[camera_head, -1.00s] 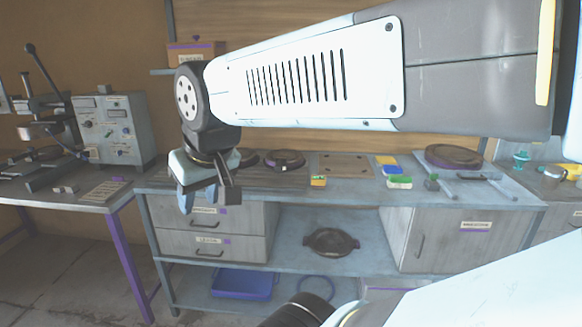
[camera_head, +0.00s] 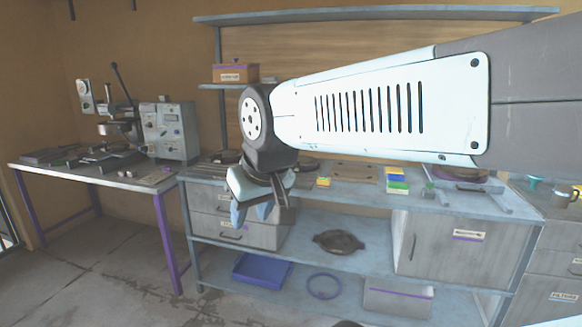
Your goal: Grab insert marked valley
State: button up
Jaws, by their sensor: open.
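No marking reading "valley" is legible in the camera_head view, so I cannot tell which piece is that insert. A small yellow block (camera_head: 323,182) lies on the workbench, right of my gripper. A stack of yellow, blue and green blocks (camera_head: 397,180) lies further right on the same top. Dark round plates (camera_head: 308,165) lie at the back of the bench, partly hidden by my arm. My gripper (camera_head: 252,214) is open and empty, pointing down in front of the bench's left part and its drawers.
A side table (camera_head: 95,172) with a press (camera_head: 120,120) and grey control box (camera_head: 170,130) stands left. A labelled cabinet (camera_head: 445,248) is at right. Floor at left is clear.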

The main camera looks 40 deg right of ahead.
aim_at(304, 164)
jog(key=z, duration=0.6)
jog(key=i, duration=1.45)
jog(key=u, duration=0.05)
